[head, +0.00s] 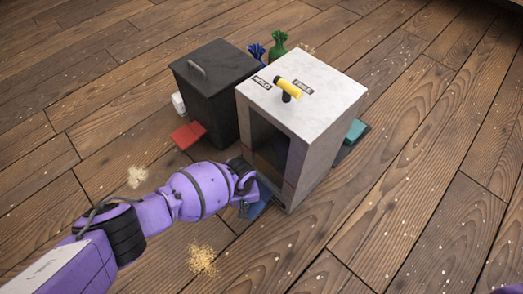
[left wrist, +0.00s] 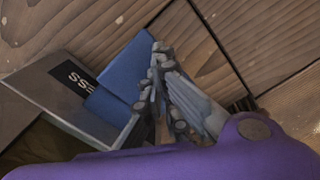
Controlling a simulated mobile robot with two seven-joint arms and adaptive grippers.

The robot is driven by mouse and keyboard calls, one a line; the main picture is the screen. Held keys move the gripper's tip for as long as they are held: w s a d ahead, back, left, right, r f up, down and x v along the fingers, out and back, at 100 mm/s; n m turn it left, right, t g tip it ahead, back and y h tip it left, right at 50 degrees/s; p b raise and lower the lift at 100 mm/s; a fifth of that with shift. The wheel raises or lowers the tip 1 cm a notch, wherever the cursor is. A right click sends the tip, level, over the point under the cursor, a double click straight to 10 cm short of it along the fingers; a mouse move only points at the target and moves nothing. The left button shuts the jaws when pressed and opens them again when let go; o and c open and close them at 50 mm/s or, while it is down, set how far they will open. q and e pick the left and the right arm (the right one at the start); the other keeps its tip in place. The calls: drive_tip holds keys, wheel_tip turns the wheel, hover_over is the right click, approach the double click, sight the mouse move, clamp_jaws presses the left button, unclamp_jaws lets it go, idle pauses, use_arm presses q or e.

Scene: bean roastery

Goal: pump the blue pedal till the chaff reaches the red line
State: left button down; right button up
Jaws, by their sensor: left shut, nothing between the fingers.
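The blue pedal (head: 259,204) sticks out low at the front of a pale box (head: 313,92). In the left wrist view the blue pedal (left wrist: 133,72) lies by a plate with a partly visible label ending "ESS". My left gripper (head: 243,209) is shut and empty at the pedal's near left edge and covers part of it. In the left wrist view its fingertips (left wrist: 161,48) overlap the pedal's edge; I cannot tell whether they touch it. The box's front has a dark window (head: 268,143). My right gripper is out of view.
A dark lidded bin (head: 210,85) with a red pedal (head: 188,134) stands left. A teal pedal (head: 355,130) is right. Green (head: 278,43) and blue (head: 256,51) sacks stand behind. Chaff piles (head: 202,260) lie on the floor.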

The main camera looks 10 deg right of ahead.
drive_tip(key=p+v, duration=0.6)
drive_tip(key=p, duration=0.1)
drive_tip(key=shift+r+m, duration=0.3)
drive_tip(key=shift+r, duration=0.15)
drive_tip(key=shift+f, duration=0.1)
